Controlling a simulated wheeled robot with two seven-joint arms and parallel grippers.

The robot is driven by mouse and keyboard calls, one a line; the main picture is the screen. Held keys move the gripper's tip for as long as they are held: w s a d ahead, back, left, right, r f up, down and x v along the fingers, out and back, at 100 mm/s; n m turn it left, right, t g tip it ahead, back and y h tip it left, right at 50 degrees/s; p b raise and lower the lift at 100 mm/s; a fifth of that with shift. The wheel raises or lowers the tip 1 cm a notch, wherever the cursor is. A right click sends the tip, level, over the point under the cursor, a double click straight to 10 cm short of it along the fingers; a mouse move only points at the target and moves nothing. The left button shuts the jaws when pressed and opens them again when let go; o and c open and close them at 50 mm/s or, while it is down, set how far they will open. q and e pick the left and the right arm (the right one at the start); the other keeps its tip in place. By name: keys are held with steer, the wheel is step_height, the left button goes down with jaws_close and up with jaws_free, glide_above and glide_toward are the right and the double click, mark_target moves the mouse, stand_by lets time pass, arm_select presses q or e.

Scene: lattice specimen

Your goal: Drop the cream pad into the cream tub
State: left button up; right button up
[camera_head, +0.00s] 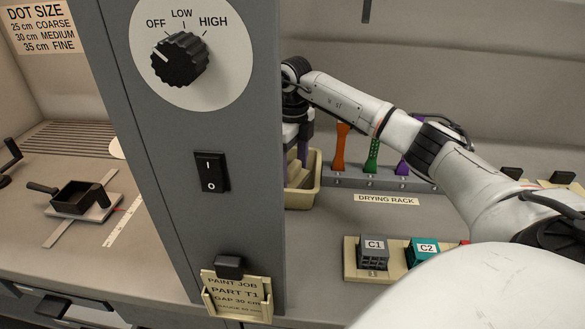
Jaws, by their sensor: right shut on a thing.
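The cream tub (303,199) stands on the bench, just right of the grey column, which hides its left part. My right gripper (299,158), with purple fingers, points down over the tub, its tips at about rim height. It is shut on a cream piece (299,177), which looks like the cream pad and shows low between the fingers, inside the tub's outline. Cream on cream, I cannot tell whether the pad touches the tub. The column partly hides the gripper. My left gripper is not in view.
The grey column (224,130) with a dial and switch stands close left. The drying rack (380,181) holds orange, green and purple tools. Blocks C1 (373,254) and C2 (424,252) sit in a cream holder in front. A black pan (78,197) is in the left bay.

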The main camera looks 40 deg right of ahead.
mark_target(293, 165)
steer(key=shift+f, duration=0.4)
steer(key=o, duration=1.1)
steer(key=shift+o, duration=0.2)
steer(key=shift+r, duration=0.1)
step_height(293, 165, up, 13)
